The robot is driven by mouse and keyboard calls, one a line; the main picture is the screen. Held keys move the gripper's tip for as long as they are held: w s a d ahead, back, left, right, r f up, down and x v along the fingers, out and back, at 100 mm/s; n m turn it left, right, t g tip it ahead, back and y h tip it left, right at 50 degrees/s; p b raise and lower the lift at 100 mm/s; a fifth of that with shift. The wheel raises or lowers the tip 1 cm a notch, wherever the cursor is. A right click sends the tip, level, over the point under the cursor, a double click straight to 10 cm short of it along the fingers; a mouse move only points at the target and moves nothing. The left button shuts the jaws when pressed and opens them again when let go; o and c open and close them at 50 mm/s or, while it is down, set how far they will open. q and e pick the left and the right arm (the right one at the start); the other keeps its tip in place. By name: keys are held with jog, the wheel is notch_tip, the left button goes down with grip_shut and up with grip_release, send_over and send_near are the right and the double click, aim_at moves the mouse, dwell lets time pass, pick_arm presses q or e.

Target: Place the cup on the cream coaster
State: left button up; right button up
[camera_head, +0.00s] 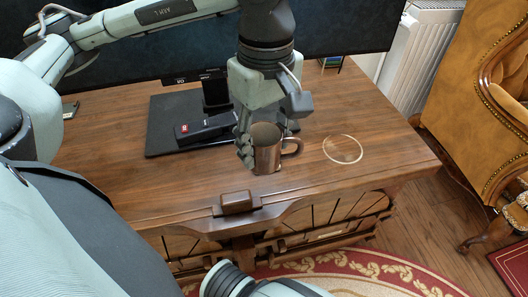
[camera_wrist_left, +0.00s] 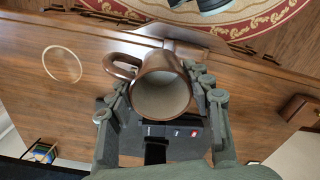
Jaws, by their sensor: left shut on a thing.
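A brown cup (camera_head: 267,150) with a handle on its right is upright in my left gripper (camera_head: 262,138), near the front of the wooden desk. In the left wrist view the cup (camera_wrist_left: 160,92) sits between the two fingers of the left gripper (camera_wrist_left: 162,98), its open rim facing the camera. The coaster shows as a round disc with a cream rim (camera_head: 343,149), flat on the desk to the right of the cup and apart from it. The coaster also shows at the left of the left wrist view (camera_wrist_left: 62,64). My right gripper is out of view.
The wooden desk (camera_head: 120,165) has free room around the coaster. A black stand base (camera_head: 165,140) with a small dark device (camera_head: 206,128) lies behind the cup, under a large dark screen (camera_head: 330,28). An ornate armchair (camera_head: 480,100) stands at the right.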

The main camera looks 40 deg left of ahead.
pick_arm(q)
jog(key=shift+s+a+r+n, duration=0.1)
jog(key=shift+s+a+n, duration=0.1)
jog(key=shift+s+n, duration=0.35)
jog(key=shift+s+a+r+n, duration=0.1)
jog(key=shift+s+a+n, duration=0.05)
jog(key=shift+s+n, duration=0.35)
jog(key=shift+w+a+f+n, duration=0.15)
jog(key=shift+a+n, duration=0.05)
jog(key=shift+n, duration=0.15)
jog(key=w+a+f, duration=0.1)
jog(key=w+f, duration=0.1)
jog(key=w, duration=0.1)
jog(key=w+a+f, duration=0.2)
jog(key=w, duration=0.1)
jog(key=w+a+f, duration=0.1)
jog(key=w+f, duration=0.1)
jog(key=w, duration=0.2)
jog(key=shift+a+f, duration=0.3)
jog(key=shift+f, duration=2.05)
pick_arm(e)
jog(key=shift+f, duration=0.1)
pick_arm(q)
jog(key=shift+f, duration=0.15)
jog(key=o, duration=1.3)
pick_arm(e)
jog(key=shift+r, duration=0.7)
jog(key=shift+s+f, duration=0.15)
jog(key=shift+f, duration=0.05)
